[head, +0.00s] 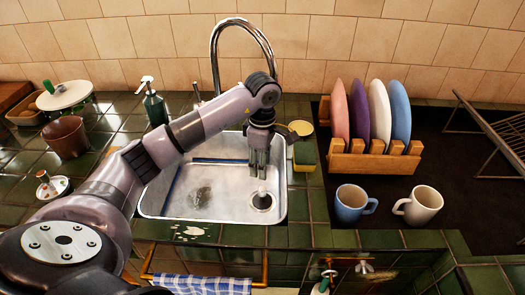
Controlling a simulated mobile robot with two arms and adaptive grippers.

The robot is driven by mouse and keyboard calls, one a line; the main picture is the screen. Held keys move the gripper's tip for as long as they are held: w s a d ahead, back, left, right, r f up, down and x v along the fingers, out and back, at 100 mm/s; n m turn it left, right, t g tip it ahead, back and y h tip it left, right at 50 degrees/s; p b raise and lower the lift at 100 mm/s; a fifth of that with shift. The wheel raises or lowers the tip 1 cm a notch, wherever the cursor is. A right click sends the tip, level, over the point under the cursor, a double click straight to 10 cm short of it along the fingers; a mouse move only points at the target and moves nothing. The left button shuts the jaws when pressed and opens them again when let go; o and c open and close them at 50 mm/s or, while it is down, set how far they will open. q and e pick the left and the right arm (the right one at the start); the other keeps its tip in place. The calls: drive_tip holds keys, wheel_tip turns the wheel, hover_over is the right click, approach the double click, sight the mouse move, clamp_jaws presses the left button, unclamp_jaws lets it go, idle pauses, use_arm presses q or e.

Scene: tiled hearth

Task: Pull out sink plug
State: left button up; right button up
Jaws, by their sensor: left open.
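The sink (220,212) is a metal basin set in the dark green tiled counter. My left arm reaches across the sink from the left. My left gripper (260,172) points down over the drain, directly above the plug, with its fingers open. From this view I cannot tell whether the fingertips touch the plug. My right gripper is not in view.
The curved faucet (240,22) rises behind my arm. A soap bottle (154,106) stands behind the sink. A sponge (304,154) lies by its right rim. A wooden rack (375,162) with plates and two mugs, blue (350,207) and white (424,207), are to the right.

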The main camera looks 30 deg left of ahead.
sight(262, 189)
use_arm(q)
wheel_tip(262, 189, down, 12)
idle(0.4)
drive_tip(key=shift+c, duration=0.3)
clamp_jaws()
drive_tip(key=c, duration=0.6)
unclamp_jaws()
clamp_jaws()
drive_tip(key=shift+r+p, duration=0.45)
drive_tip(key=shift+r+p, duration=0.45)
drive_tip(key=shift+r, duration=0.35)
